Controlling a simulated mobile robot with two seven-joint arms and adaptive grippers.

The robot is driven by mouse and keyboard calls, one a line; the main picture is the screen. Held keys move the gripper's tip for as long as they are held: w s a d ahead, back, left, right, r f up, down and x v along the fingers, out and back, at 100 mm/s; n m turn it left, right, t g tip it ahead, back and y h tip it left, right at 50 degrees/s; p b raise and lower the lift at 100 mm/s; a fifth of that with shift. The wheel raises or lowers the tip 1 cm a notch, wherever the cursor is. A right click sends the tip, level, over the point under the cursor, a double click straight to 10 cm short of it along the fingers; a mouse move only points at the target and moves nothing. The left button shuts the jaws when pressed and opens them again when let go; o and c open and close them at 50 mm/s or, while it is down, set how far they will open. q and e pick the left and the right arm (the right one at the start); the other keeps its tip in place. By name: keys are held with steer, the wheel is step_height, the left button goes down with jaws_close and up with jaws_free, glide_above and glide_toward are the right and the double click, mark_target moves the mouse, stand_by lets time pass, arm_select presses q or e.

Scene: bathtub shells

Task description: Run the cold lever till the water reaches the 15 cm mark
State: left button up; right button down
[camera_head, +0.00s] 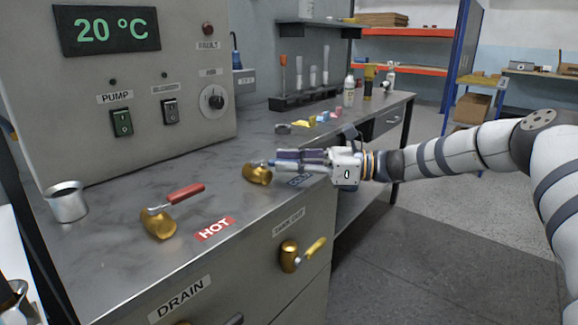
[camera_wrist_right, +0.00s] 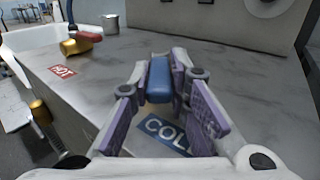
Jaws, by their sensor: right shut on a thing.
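The cold lever has a brass body (camera_head: 257,174) on the grey counter. Its blue handle (camera_wrist_right: 160,80) lies between the fingers of my right gripper (camera_head: 287,160), which is shut on it. The wrist view shows a purple-padded finger on each side of the handle. The blue COLD label (camera_wrist_right: 178,133) lies below the fingers, partly covered. A white tub (camera_wrist_right: 38,40) shows at the upper left of the wrist view. I cannot make out its water level or a 15 cm mark. My left gripper is not in view.
The hot lever (camera_head: 185,194), with a red handle, and a metal cup (camera_head: 66,202) stand farther left. A control panel (camera_head: 180,75) reading 20 °C rises behind. A yellow-handled valve (camera_head: 290,256) sticks out from the front. The counter between the levers is clear.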

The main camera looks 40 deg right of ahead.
steer(key=shift+w+d+g, duration=0.1)
steer(key=shift+d+g, duration=0.05)
steer(key=shift+g, duration=0.15)
steer(key=c, duration=1.5)
jaws_free()
steer(key=v, duration=1.2)
steer(key=shift+f, duration=0.2)
steer(key=shift+c, duration=0.7)
